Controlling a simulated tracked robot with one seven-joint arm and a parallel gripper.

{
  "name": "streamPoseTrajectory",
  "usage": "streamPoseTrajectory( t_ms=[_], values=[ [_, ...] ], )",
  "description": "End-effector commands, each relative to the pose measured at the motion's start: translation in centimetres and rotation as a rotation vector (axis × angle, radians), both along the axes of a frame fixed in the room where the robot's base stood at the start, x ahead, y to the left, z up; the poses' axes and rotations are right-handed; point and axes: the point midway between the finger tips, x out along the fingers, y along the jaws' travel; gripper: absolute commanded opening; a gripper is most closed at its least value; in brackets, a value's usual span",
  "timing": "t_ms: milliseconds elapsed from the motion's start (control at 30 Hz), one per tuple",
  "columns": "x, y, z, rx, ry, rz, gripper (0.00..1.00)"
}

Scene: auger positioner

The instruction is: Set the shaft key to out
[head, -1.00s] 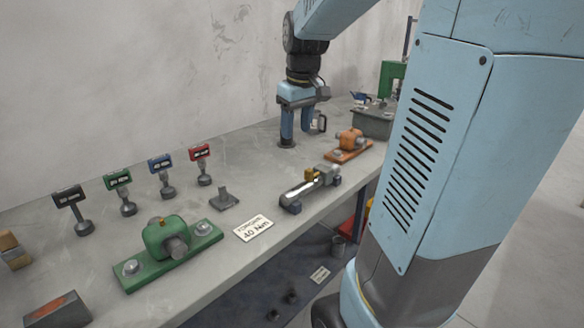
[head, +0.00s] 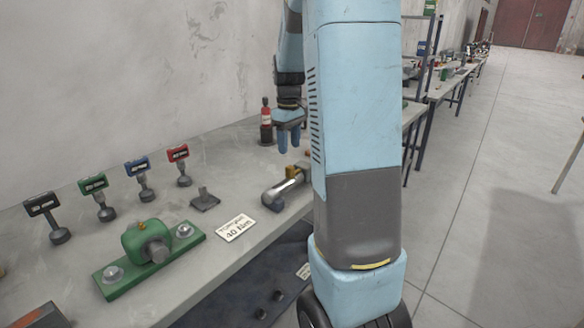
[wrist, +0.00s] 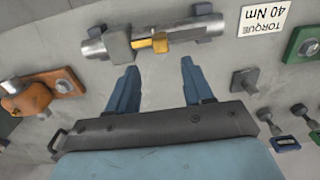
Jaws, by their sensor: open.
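In the wrist view a metal shaft (wrist: 195,27) lies across the top, with a grey block (wrist: 118,43) at its left part. A brass-yellow piece (wrist: 160,42), which looks like the shaft key, sits beside that block. Its exact setting is hard to tell. In the head view the shaft (head: 282,187) lies near the bench's front edge, its right part hidden by my arm, with a little of the yellow piece (head: 293,171) showing. My gripper (wrist: 158,70) is open and empty, fingers apart, close to the yellow piece in the picture. In the head view my gripper (head: 289,147) points down behind the shaft.
A green bearing mount (head: 150,250), a "TORQUE 40 Nm" card (head: 235,228) and a dark bracket (head: 205,200) stand left of the shaft. An orange mount (wrist: 30,97) shows in the wrist view.

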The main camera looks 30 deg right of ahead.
Motion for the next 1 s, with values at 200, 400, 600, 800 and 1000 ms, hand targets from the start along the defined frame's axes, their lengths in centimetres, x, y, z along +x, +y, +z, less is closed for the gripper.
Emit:
streamPoseTrajectory(
  t_ms=[200, 400, 600, 800, 1000],
  values=[
    [-0.1, 0.1, -4.0, 0.001, 0.004, -0.001, 0.51],
    [-0.1, 0.0, -7.0, 0.0, 0.002, 0.0, 0.51],
    [0.0, 0.1, -8.5, 0.001, 0.0, 0.0, 0.51],
    [0.0, 0.1, -8.9, 0.0, 0.0, 0.0, 0.51],
    [0.0, 0.1, -8.9, 0.0, 0.0, 0.0, 0.47]
  ],
)
